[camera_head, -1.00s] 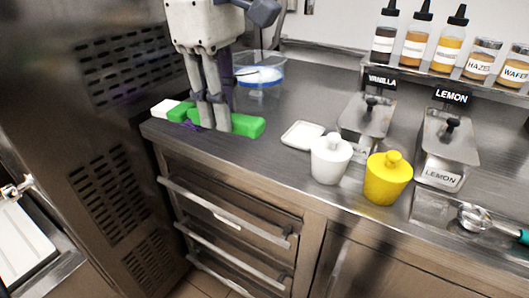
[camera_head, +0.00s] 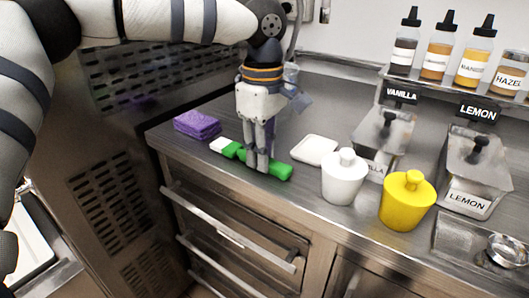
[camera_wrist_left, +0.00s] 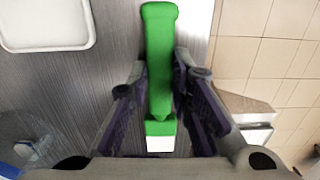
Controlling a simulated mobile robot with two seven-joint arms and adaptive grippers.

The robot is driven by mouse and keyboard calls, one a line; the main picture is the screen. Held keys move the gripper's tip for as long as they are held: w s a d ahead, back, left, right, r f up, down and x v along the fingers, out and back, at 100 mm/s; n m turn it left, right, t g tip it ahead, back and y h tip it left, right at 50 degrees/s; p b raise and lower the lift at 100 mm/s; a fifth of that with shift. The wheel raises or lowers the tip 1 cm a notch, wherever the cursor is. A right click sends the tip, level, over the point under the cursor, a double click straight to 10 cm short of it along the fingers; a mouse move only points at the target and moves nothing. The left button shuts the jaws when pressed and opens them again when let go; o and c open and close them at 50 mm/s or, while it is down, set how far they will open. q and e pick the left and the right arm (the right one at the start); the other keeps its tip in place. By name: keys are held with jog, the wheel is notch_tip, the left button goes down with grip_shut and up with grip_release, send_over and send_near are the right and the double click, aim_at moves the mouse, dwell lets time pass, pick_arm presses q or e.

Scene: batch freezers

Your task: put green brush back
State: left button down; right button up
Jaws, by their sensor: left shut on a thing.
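The green brush (camera_head: 278,170) has a green handle and a white end at its left. It is at the counter's front-left part, right of a purple folded stack (camera_head: 197,125). My left gripper (camera_head: 258,166) points down and is shut on the brush's handle. In the left wrist view the green handle (camera_wrist_left: 159,60) runs between my two fingers, with the white part (camera_wrist_left: 160,143) near the palm. I cannot tell whether the brush touches the counter or is just above it. My right gripper is not in view.
A shallow white dish (camera_head: 315,150) lies right of the brush. A white jar (camera_head: 344,180) and a yellow jar (camera_head: 408,203) stand further right. Metal VANILLA (camera_head: 384,130) and LEMON (camera_head: 474,165) containers are behind them. The counter's front edge is close to the brush.

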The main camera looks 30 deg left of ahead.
pick_arm(q)
jog(key=shift+f, duration=0.1)
jog(key=c, duration=1.5)
grip_release()
jog(key=shift+o, duration=0.2)
notch_tip(320, 180, up, 12)
